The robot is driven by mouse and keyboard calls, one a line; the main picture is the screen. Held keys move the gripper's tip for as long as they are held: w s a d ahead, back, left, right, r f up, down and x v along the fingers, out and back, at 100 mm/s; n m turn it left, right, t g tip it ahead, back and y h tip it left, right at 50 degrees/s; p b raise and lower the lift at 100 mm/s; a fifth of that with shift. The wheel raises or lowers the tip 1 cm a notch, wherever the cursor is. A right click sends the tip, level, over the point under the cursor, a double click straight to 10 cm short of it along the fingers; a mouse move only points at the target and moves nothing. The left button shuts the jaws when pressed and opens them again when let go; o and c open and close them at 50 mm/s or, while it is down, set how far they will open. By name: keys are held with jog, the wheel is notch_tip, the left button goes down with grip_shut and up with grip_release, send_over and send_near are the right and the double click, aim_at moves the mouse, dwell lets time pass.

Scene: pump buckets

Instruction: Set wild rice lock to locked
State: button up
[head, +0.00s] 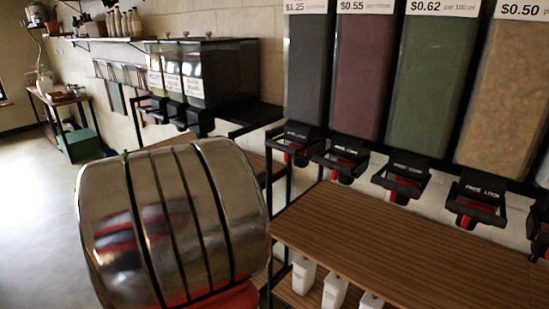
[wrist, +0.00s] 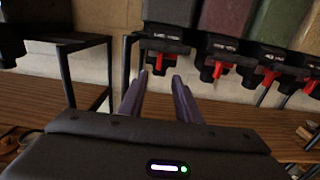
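A dark-filled bin (head: 307,70) hangs leftmost in the near row, priced $1.25. It may be the wild rice, but no readable name shows. Its black lock dispenser (head: 296,138) is below it, with a red lever. In the wrist view that red lever (wrist: 158,64) hangs under the leftmost dispenser of the row. My gripper (wrist: 159,78) is open and empty, its two purple fingers apart. The fingertips appear on either side of this lever in the picture, but their distance from it is unclear. The lever's lock state cannot be told. My gripper does not show in the head view.
More bins, reddish (head: 362,75), green (head: 432,80) and tan (head: 505,90), hang to the right with similar red levers. A wooden shelf (head: 400,245) runs below them, with white containers (head: 335,290) underneath. Another dispenser unit (head: 205,75) stands to the left. Open floor is at far left.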

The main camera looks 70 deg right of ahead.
aim_at(286, 155)
jog(key=x, duration=1.3)
jog(key=shift+s+d, duration=0.15)
jog(key=shift+d, duration=0.2)
grip_shut()
